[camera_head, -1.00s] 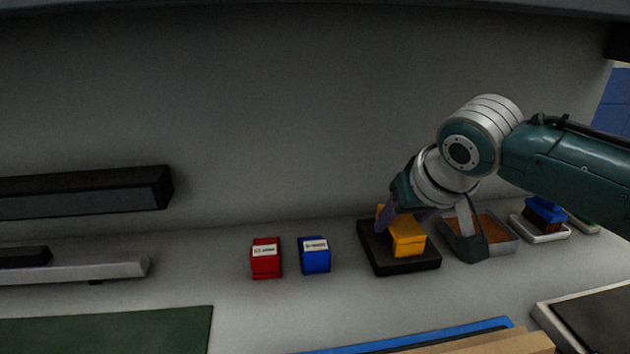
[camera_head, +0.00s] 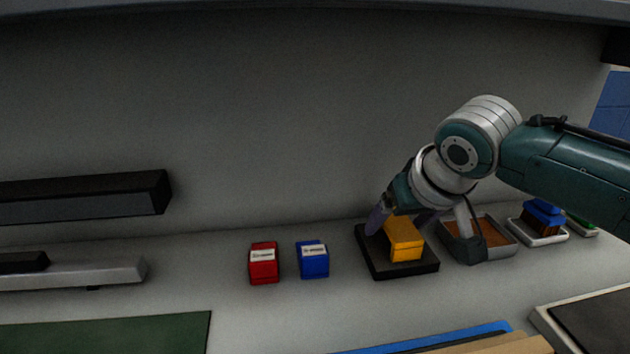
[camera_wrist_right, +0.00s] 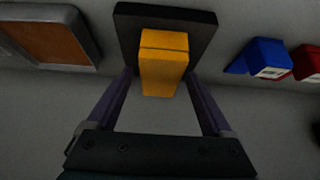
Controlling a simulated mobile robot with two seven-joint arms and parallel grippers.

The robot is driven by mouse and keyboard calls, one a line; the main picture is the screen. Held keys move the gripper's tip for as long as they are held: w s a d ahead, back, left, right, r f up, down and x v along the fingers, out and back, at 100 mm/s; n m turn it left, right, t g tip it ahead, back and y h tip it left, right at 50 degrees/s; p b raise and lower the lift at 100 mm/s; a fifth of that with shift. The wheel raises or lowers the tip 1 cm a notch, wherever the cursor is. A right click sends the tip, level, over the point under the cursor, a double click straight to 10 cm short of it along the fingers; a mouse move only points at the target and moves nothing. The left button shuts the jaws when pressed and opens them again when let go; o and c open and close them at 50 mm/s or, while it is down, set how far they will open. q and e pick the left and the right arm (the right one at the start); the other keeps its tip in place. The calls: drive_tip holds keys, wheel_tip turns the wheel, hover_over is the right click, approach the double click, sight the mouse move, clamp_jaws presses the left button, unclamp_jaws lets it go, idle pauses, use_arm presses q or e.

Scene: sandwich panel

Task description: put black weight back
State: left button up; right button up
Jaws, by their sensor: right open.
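My right gripper (camera_head: 403,218) is open, with its dark purple fingers on both sides of a yellow-orange block (camera_head: 405,243). The block sits on a flat black square pad (camera_head: 418,273). In the right wrist view, the block (camera_wrist_right: 163,68) lies between the spread fingers (camera_wrist_right: 160,82), with gaps on both sides, and the black pad (camera_wrist_right: 205,30) is behind it. I cannot make out which thing is the black weight; a small black block (camera_head: 22,262) lies on a grey bar at the far left. My left gripper is not in view.
A red block (camera_head: 264,268) and a blue block (camera_head: 313,265) with labels stand left of the pad. A tray with a brown floor (camera_head: 512,252) and a blue brush (camera_head: 543,212) on a white tray are to the right. A green sheet (camera_head: 110,335) lies front left.

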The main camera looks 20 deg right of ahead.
drive_tip(key=p+v, duration=0.3)
drive_tip(key=v, duration=0.8)
drive_tip(key=shift+s+r+p, duration=0.2)
drive_tip(key=shift+r+p, duration=0.1)
drive_tip(key=shift+a, duration=0.1)
drive_tip(key=s+a+r+n+g+y+p, duration=0.15)
drive_tip(key=s+a+p, duration=0.3)
drive_tip(key=s, duration=0.55)
drive_tip(key=s+a+r+n+g+p, duration=0.1)
drive_tip(key=s+a+r+n+p, duration=0.25)
drive_tip(key=s, duration=0.75)
wheel_tip(320, 180, up, 35)
drive_tip(key=p, duration=3.7)
drive_tip(key=shift+w+a, duration=0.15)
drive_tip(key=shift+a, duration=0.05)
